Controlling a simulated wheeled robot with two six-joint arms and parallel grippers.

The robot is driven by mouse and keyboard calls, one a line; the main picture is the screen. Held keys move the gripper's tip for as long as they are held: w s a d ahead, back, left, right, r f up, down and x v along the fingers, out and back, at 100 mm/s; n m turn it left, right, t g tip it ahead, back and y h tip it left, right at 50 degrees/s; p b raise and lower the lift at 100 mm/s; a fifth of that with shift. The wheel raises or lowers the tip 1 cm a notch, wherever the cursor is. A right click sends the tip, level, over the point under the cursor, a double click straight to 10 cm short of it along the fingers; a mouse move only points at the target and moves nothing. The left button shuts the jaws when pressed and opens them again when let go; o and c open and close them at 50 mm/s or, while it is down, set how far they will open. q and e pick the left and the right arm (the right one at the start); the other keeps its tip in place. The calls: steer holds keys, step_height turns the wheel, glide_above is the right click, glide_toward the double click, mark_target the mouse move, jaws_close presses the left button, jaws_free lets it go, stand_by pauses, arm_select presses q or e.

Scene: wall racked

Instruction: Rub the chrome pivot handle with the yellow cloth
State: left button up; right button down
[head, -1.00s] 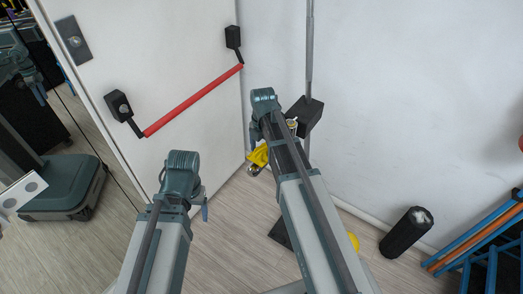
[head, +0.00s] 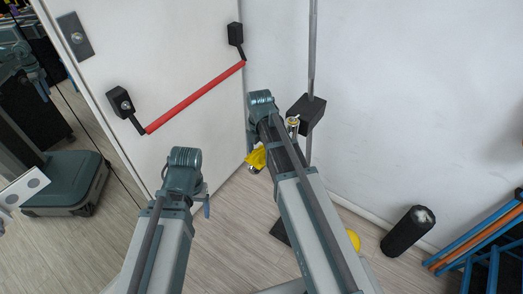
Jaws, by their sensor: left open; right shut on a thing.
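The yellow cloth (head: 256,158) is bunched on the left side of my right forearm, in front of the wall corner. My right gripper (head: 254,168) is mostly hidden behind its own arm and is shut on the cloth. A small chrome piece with a brass-coloured top (head: 293,124), seemingly the pivot handle, stands out by the black box (head: 307,113) on the vertical rod. My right arm partly covers it, and the cloth appears apart from it. My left gripper (head: 206,206) is open and empty, low in front of the white door, mostly hidden by its wrist.
A red push bar (head: 195,97) crosses the white door (head: 170,50) on black end brackets. A yellow round thing (head: 353,240) shows beside my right arm.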

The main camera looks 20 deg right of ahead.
mark_target(254, 156)
steer(key=shift+s+a, duration=0.1)
steer(key=shift+s+a+f, duration=0.1)
steer(key=shift+s+a, duration=0.3)
steer(key=shift+a, duration=0.2)
steer(key=shift+s+a, duration=0.5)
steer(key=shift+a, duration=0.1)
step_height(254, 156, up, 7)
steer(key=p, duration=0.7)
steer(key=shift+f, duration=0.1)
